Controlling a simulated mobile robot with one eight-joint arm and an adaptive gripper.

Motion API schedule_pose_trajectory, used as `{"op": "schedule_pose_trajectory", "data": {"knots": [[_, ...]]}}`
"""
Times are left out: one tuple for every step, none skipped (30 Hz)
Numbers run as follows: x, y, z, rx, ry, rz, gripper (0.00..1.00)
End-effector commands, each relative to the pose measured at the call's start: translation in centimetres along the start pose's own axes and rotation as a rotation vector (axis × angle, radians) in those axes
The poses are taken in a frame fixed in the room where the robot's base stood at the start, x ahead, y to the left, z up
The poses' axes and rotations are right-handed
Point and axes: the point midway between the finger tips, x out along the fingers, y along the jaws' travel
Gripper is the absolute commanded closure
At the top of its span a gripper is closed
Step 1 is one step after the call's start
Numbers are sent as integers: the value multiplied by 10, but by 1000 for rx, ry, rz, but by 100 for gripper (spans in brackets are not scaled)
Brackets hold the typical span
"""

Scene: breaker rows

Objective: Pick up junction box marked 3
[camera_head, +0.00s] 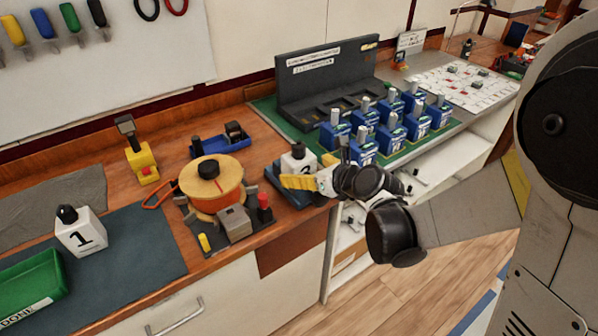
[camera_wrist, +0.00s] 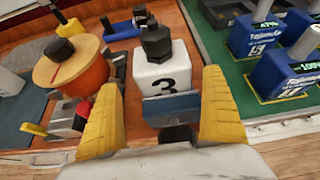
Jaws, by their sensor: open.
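The junction box marked 3 (camera_wrist: 164,78) is a white cube with a black knob on top. In the wrist view it stands upright, just beyond and between my yellow fingers, its number facing me. It also shows in the head view (camera_head: 298,160), partly hidden by my gripper. My gripper (camera_wrist: 166,105) is open, with one finger to each side in front of the box; I cannot tell whether either touches it. In the head view my gripper (camera_head: 305,182) is low at the bench's front edge. A blue piece sits in front of the box's lower face.
Left of the box is an orange spool (camera_head: 211,187) with small parts around it. Blue breakers (camera_head: 390,132) stand in rows on a green mat to the right. A white box marked 1 (camera_head: 82,232) and a green tray (camera_head: 30,285) are at far left.

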Motion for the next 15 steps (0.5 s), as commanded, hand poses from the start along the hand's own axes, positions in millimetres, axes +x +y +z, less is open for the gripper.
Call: {"op": "schedule_pose_trajectory", "data": {"knots": [[4,-1,-2,-1,0,0,4],[6,-1,-3,-1,0,0,4],[11,-2,-4,-1,0,0,4],[15,-3,-6,-1,1,0,4],[20,-4,-8,-2,1,0,4],[27,-5,-10,-2,1,0,4],[32,-6,-12,-2,1,0,4],[37,-6,-11,-2,1,0,4],[43,-6,-10,-2,1,1,4],[46,-6,-10,-2,1,1,4],[49,-6,-9,-3,1,1,4],[51,-6,-9,-2,1,0,4],[51,-6,-8,-2,0,0,4],[51,-6,-8,-2,0,0,4],[51,-6,-7,-2,0,-1,4]]}}
